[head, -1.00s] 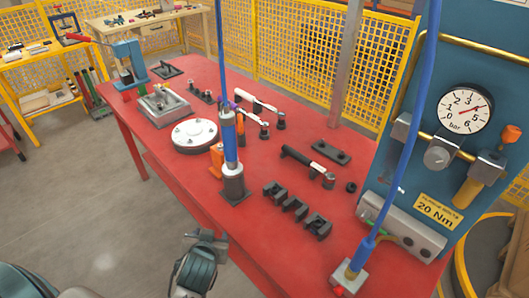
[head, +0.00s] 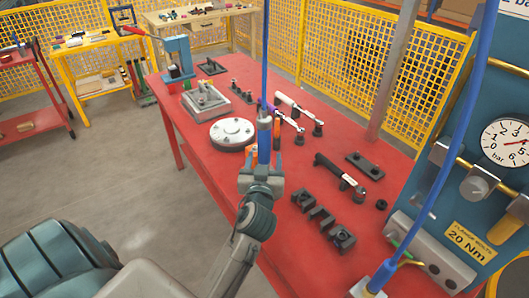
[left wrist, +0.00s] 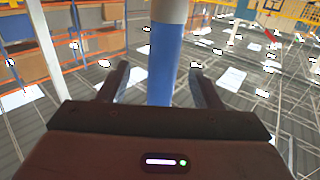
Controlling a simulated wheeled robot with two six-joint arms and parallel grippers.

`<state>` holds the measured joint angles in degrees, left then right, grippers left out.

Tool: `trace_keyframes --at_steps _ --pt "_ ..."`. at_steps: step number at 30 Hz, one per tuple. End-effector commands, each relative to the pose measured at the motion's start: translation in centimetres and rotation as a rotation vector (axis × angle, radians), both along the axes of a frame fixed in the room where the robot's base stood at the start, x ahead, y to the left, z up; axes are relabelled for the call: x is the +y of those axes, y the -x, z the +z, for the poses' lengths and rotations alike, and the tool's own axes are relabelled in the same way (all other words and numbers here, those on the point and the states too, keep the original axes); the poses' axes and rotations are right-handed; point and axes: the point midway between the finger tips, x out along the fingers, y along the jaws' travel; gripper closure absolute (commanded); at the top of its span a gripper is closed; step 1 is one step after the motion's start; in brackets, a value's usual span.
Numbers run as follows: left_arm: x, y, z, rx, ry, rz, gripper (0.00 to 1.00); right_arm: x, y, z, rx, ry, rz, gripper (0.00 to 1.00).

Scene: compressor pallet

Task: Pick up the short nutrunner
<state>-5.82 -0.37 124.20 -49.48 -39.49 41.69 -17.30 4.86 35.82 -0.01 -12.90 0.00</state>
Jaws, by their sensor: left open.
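A blue upright cylindrical tool, which looks like the short nutrunner (head: 265,138), stands on the red table under a blue hose. Its lower part is hidden behind my gripper in the head view. My left gripper (head: 261,181) is at the near side of the tool, low on its body. In the left wrist view the tool's blue body and grey upper part (left wrist: 166,55) rise between the two fingers of my left gripper (left wrist: 160,82), which are apart. I cannot tell whether a finger touches it. My right gripper is not in view.
The red table (head: 300,249) also bears a round grey flange (head: 232,131), white-handled tools (head: 292,105), a black-handled wrench (head: 335,170) and dark blocks (head: 320,216). A blue panel with a gauge (head: 510,140) stands at the right. The floor left of the table is clear.

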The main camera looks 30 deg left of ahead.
Motion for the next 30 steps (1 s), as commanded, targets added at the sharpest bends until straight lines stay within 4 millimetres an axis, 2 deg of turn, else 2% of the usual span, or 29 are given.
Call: trace_keyframes --at_steps 7,12,20,28,29,30 --pt "2.0 -2.5 0.2 0.002 -0.006 0.000 0.41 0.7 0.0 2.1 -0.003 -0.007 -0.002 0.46" --pt "2.9 -4.2 -0.1 0.001 -0.002 0.000 0.41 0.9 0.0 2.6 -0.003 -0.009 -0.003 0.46" --pt "3.0 -4.3 -0.3 0.000 0.000 0.000 0.41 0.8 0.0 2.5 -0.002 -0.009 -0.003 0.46" --pt "3.0 -4.3 -0.3 0.000 0.000 0.000 0.94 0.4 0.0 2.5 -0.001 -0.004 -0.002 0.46" --pt "3.0 -4.3 -0.3 0.000 0.000 0.000 1.00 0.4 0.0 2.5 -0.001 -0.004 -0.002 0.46" --pt "2.9 -4.3 -0.3 0.001 0.000 0.000 1.00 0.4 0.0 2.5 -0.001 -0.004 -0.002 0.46"
